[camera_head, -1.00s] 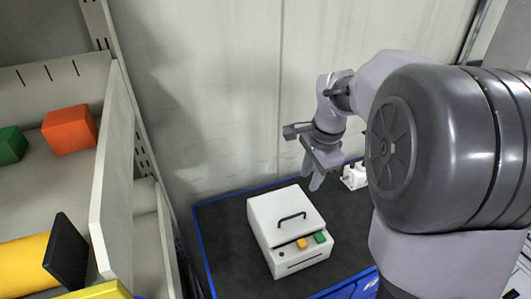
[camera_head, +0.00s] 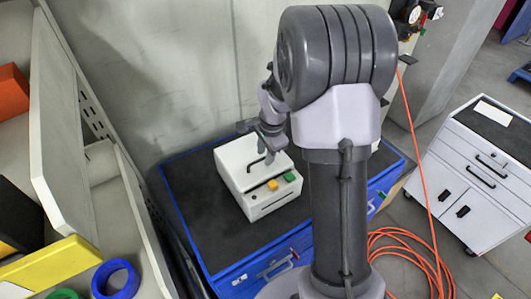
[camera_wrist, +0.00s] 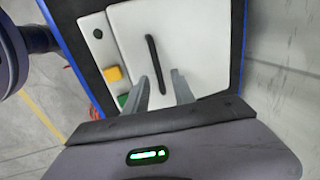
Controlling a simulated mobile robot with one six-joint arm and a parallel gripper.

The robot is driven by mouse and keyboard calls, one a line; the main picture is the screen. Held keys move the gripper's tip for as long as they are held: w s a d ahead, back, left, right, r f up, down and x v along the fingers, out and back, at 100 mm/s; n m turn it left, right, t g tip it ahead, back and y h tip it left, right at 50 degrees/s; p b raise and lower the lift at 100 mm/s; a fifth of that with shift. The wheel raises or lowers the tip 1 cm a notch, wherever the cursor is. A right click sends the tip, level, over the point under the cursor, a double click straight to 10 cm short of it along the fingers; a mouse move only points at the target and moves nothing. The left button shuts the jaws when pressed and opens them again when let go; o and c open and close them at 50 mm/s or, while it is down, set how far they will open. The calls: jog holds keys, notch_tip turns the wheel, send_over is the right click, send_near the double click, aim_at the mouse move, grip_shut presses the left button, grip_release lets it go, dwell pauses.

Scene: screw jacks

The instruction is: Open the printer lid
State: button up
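The printer (camera_head: 232,165) is a white box on a dark-topped blue cabinet. Its lid (camera_wrist: 185,45) lies flat and shut, with a black bar handle (camera_head: 256,169) on top. An orange button and a green button sit beside the lid. My gripper (camera_head: 268,158) is over the far right part of the printer, above the lid. In the wrist view the two grey fingers (camera_wrist: 160,78) are apart, with nothing held. The near end of the handle (camera_wrist: 153,55) shows between them. I cannot tell how high the fingertips are above it.
The blue cabinet (camera_head: 205,235) has free dark top left of the printer. A shelf (camera_head: 60,130) with coloured blocks stands at the left, and a wall is behind. A white drawer cabinet (camera_head: 470,165) stands at the right. An orange cable (camera_head: 400,240) lies on the floor.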

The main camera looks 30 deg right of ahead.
jog(key=shift+c, duration=0.4)
grip_shut()
jog(key=shift+r, duration=0.1)
dwell(0.8)
